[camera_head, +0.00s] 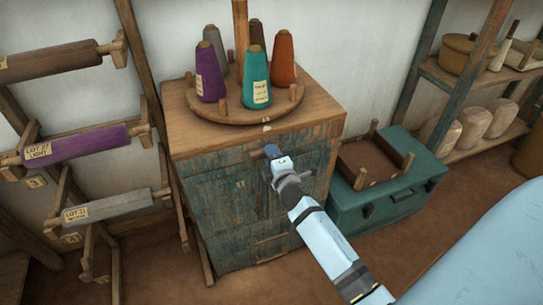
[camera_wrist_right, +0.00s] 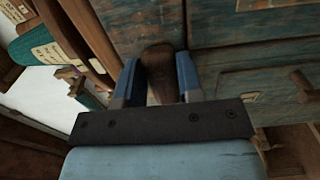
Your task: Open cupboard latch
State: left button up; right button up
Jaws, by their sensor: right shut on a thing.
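The cupboard (camera_head: 215,195) is a worn teal wooden cabinet with a brown top, standing against the wall in the head view. My right gripper (camera_head: 270,153) is at the upper part of its front. In the right wrist view, the two blue fingers are shut on a brown wooden latch (camera_wrist_right: 160,72), one finger on each side of it. The latch lies close against the teal cupboard front (camera_wrist_right: 220,65). In the head view my gripper mostly hides the latch. The cupboard front looks closed. My left gripper is not in view.
A round wooden stand (camera_head: 215,113) with several yarn cones is on the cupboard top. A teal chest (camera_head: 385,205) stands close on the right. A rack with labelled rolls (camera_head: 95,143) is on the left. Shelves (camera_head: 490,137) are at the far right.

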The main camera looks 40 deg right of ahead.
dwell(0.4)
jog(key=o, duration=0.9)
jog(key=shift+o, duration=0.2)
